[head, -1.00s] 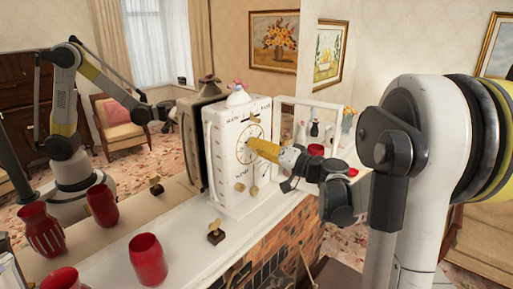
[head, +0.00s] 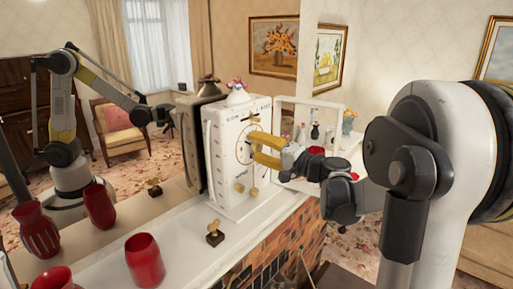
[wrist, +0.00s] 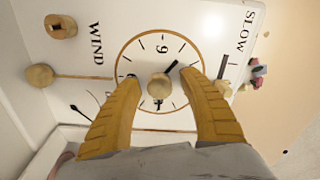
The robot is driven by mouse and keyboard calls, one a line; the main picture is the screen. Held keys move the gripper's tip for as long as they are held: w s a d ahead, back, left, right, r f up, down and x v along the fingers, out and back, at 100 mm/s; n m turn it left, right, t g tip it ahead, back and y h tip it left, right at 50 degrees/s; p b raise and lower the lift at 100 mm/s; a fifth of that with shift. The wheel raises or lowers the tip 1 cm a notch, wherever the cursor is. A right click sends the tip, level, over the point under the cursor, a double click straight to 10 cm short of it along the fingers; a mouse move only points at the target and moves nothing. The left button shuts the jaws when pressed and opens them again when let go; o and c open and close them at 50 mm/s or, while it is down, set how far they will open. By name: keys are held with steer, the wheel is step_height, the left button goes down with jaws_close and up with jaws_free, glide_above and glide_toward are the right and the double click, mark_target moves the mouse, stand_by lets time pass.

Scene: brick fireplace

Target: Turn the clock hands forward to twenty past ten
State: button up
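The white box clock (head: 231,177) stands on the mantel, with its round dial (head: 246,147) facing my arm. In the wrist view the dial (wrist: 143,43) is seen sideways, with the 9 at the top and a round brass knob (wrist: 160,86) at its centre. A short dark hand (wrist: 171,67) points up and right from the knob. The other hand is hard to tell apart from the marks and fingers. My gripper (wrist: 163,80) is open, its two yellow fingers on either side of the knob over the dial. It also shows in the head view (head: 253,147).
Red vases (head: 146,259) and a small brass-topped object (head: 215,234) stand on the mantel to the left. Brass knobs (wrist: 40,76) stick out of the clock front. A small figurine (head: 238,93) sits on top.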

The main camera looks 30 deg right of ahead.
steer(key=v, duration=1.2)
steer(key=shift+r, duration=0.1)
steer(key=w+a+n, duration=0.1)
steer(key=w, duration=0.2)
steer(key=w+a+n+p, duration=0.1)
steer(key=w+n, duration=0.1)
steer(key=w, duration=0.2)
steer(key=w+a+n+p, duration=0.1)
steer(key=w+a+n, duration=0.1)
steer(key=w, duration=0.2)
stand_by(0.3)
steer(key=shift+c, duration=0.6)
